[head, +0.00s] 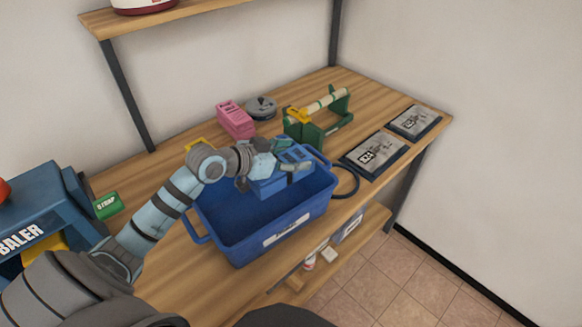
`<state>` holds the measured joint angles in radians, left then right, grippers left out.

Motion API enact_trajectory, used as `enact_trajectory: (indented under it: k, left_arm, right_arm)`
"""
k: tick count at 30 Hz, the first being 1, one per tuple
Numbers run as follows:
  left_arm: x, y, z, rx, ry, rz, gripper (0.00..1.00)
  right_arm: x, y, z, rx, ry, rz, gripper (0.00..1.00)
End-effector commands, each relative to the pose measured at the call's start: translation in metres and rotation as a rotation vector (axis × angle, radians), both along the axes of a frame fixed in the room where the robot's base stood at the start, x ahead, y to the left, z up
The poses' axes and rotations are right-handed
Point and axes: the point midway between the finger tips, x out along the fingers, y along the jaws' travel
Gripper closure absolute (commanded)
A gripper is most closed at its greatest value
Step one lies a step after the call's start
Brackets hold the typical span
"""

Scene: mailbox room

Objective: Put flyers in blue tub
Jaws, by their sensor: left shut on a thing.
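The blue tub (240,233) stands on the wooden table with its top open and a white label on its front. My left gripper (297,160) is over the tub's far right part. It is shut on a blue block-like thing (283,183), which sits within the tub's opening. I cannot tell whether this thing is the flyers or whether it touches the tub floor. The arm hides part of the tub's left and back rim. My right gripper is not in view.
Two flat dark-edged panels (375,154) (414,121) lie at the table's right. A green stand with a roll (322,117), a pink box (236,120) and a grey round thing (261,107) are behind the tub. A baler (30,220) and a green strap box (107,205) are at left.

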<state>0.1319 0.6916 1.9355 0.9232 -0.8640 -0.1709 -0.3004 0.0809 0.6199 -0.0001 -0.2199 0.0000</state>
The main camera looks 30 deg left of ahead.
Motion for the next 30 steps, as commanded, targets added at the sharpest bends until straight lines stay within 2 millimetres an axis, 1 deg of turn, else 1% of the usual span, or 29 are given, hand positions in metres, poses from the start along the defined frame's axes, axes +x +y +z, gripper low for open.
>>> enact_trajectory:
  k: [1, 3, 5, 12, 24, 27, 28, 30]
  left_arm:
    - [0.000, 0.000, -0.013, -0.004, 0.005, 0.002, 1.00]
    - [0.000, 0.000, -0.026, -0.003, 0.002, 0.001, 1.00]
    - [0.000, 0.000, -0.032, -0.003, 0.002, 0.001, 1.00]
    - [0.000, 0.000, -0.032, -0.001, 0.001, 0.000, 1.00]
    - [0.000, 0.000, -0.044, -0.002, 0.001, 0.001, 1.00]
    - [0.000, 0.000, -0.043, -0.002, 0.001, 0.001, 1.00]
    - [0.000, 0.000, -0.044, -0.001, 0.003, 0.001, 0.38]
    - [0.000, 0.000, -0.044, -0.001, 0.003, 0.000, 0.26]
  right_arm:
    - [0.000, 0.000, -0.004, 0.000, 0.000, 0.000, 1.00]
    - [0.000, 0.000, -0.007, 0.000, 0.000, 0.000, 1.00]
    - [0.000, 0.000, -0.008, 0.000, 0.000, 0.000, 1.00]
    - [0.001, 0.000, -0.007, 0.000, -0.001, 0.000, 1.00]
    - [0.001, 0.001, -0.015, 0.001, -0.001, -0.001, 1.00]
    - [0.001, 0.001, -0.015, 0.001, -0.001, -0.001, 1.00]
    - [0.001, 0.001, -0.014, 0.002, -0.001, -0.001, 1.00]
    - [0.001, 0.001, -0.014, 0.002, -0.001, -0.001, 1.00]
